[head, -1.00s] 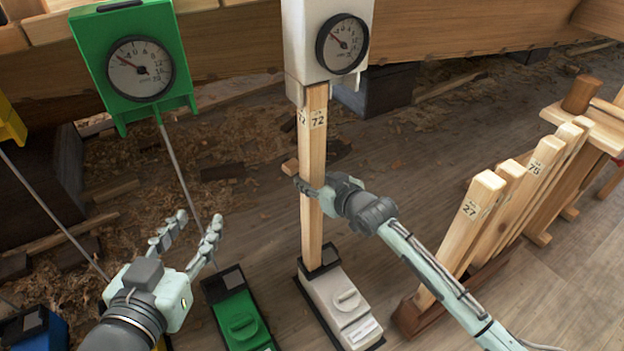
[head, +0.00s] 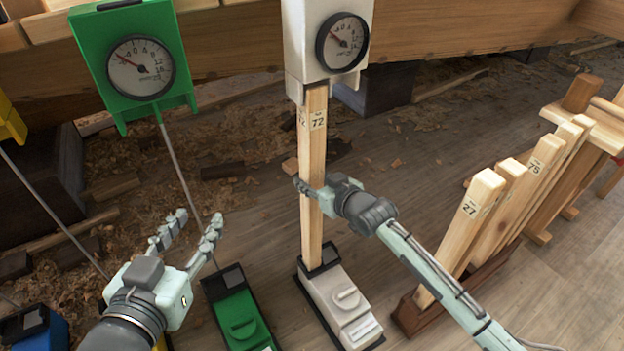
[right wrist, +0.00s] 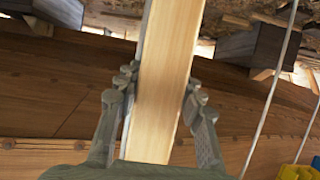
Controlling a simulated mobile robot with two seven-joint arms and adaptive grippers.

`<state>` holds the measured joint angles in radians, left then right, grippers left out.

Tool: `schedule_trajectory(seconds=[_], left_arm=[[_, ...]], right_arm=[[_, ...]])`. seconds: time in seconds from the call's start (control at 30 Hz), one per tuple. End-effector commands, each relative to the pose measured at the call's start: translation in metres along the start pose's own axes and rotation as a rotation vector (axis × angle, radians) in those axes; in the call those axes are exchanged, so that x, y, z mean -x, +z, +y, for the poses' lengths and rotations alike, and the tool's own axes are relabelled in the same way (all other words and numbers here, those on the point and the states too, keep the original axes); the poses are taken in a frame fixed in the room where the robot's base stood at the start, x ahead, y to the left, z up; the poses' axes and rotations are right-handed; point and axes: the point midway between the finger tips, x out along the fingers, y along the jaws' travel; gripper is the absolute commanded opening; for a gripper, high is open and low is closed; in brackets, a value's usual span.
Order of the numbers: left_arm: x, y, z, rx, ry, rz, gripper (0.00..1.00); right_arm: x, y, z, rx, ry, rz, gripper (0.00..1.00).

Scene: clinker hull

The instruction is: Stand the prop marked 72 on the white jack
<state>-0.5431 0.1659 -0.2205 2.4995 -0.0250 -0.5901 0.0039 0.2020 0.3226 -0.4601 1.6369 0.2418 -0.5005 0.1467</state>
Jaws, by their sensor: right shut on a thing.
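The prop marked 72 (head: 313,170) is a pale wooden post standing upright in the head view. Its foot is at the black socket of the white jack (head: 340,305), and its top meets the underside of the white gauge box (head: 318,40). Whether the ends are fully seated I cannot tell. My right gripper (head: 308,188) is shut on the prop at mid-height. In the right wrist view the prop (right wrist: 163,90) passes between its two fingers. My left gripper (head: 188,232) is open and empty, left of the prop, above the green jack (head: 238,318).
A green gauge box (head: 130,60) hangs at upper left on the hull timbers. A rack (head: 415,312) at right holds several props, including 27 (head: 470,215) and 75 (head: 540,165). A blue jack (head: 40,330) is at lower left. Wood chips litter the floor behind.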

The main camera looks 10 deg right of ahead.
Motion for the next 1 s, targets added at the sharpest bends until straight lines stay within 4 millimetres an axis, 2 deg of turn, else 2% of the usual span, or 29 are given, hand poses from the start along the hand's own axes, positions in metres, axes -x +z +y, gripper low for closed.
schedule_trajectory(seconds=[0.77,0.8,1.0], left_arm=[[0.0009,-0.0038,-0.0002,0.0,0.0,0.0,0.4],[0.0009,-0.0038,-0.0002,0.0,0.0,0.0,0.4],[0.0009,-0.0038,-0.0002,0.0,0.0,0.0,0.4]], right_arm=[[-0.002,-0.0023,-0.0003,0.001,-0.001,0.004,0.0],[-0.002,-0.0023,-0.0003,0.001,-0.001,0.004,0.4],[-0.0019,-0.0016,-0.0003,0.0,0.0,0.002,0.62]])
